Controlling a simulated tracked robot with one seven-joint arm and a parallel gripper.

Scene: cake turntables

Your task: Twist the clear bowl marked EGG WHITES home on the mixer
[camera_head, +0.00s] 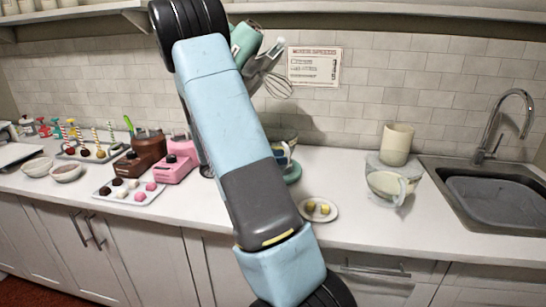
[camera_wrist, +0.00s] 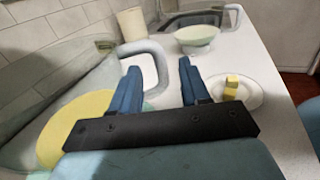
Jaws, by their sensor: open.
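The mixer (camera_head: 246,42) is green, with its head tilted up and the whisk (camera_head: 279,86) hanging clear; my arm hides much of it. A clear bowl (camera_head: 287,136) stands at the mixer's green base (camera_head: 293,173). In the wrist view a clear bowl with yellow contents (camera_wrist: 75,125) fills the left, its grey handle (camera_wrist: 150,52) reaching toward my gripper (camera_wrist: 159,67). My gripper is open; the handle appears between its fingers, nearer the left one. Another clear bowl (camera_head: 385,184) with pale contents stands at right, also in the wrist view (camera_wrist: 197,36). No EGG WHITES marking is readable.
A white plate (camera_head: 318,215) with small yellow pieces lies right of the mixer. A cream canister (camera_head: 397,143) stands behind the right-hand bowl, beside the sink (camera_head: 490,200).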

